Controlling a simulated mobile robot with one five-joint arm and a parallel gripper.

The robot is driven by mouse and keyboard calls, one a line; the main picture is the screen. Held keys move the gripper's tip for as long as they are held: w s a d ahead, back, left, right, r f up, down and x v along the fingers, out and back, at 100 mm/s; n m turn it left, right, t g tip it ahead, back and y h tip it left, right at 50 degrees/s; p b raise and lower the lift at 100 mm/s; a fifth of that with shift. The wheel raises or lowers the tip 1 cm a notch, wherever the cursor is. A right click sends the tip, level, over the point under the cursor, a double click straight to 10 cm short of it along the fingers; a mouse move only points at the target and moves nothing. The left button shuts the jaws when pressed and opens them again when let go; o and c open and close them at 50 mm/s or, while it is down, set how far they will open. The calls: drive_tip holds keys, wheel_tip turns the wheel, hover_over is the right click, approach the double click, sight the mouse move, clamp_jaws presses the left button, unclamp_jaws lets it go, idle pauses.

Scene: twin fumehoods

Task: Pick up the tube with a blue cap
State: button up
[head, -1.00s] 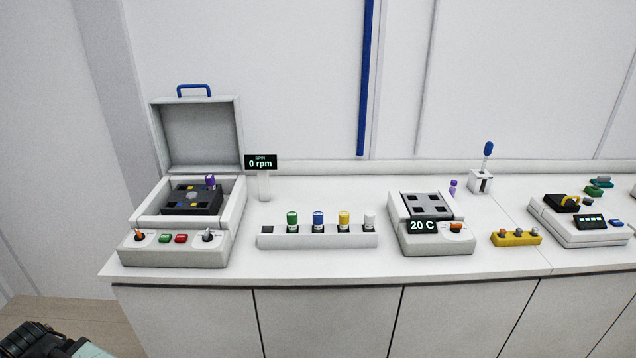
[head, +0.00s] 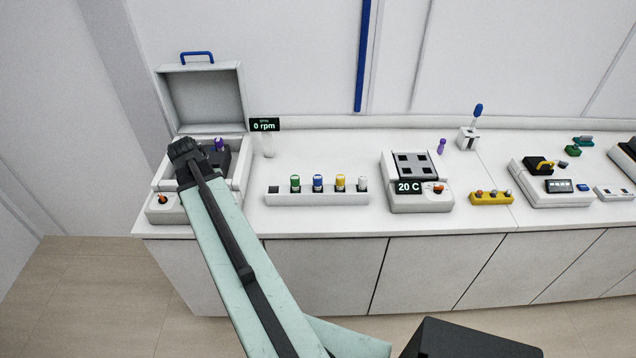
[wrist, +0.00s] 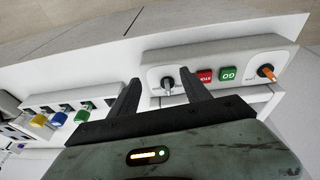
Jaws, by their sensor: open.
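The tube with a blue cap (head: 318,184) stands upright in a white rack (head: 300,200) on the bench, between a green-capped tube (head: 295,184) and a yellow-capped tube (head: 340,183). In the wrist view its blue cap (wrist: 57,118) shows at the left, outside my fingers. My gripper (wrist: 163,84) is open and empty, with the centrifuge's front panel (wrist: 220,65) seen beyond its fingers. In the head view my arm reaches over the centrifuge (head: 168,211), left of the rack; I cannot make out the fingers there.
The centrifuge's lid (head: 207,97) stands open, with a purple-capped tube (head: 219,145) inside. An rpm display (head: 264,124) stands behind the rack. A white-capped tube (head: 363,183) is at the rack's right. A 20 C block (head: 418,166) stands farther right. The bench around the rack is clear.

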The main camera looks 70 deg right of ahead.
drive_tip(key=s+d+m+g, duration=0.1)
drive_tip(key=s+d+m, duration=0.4)
drive_tip(key=s+d, duration=0.9)
drive_tip(key=r+m+g+h, duration=0.1)
drive_tip(key=m, duration=0.3)
hover_over(315, 178)
drive_tip(key=a, duration=0.2)
drive_tip(key=b, duration=0.1)
drive_tip(key=f, duration=0.1)
drive_tip(key=f+b, duration=0.1)
drive_tip(key=shift+w+d+f+b, duration=0.25)
drive_tip(key=shift+w+d+b, duration=0.05)
drive_tip(key=shift+w+d, duration=0.1)
drive_tip(key=shift+n, duration=0.3)
drive_tip(key=b+x, duration=0.5)
drive_tip(key=shift+s+f, duration=0.2)
drive_tip(key=shift+s, duration=0.1)
drive_tip(key=shift+r, duration=0.2)
clamp_jaws()
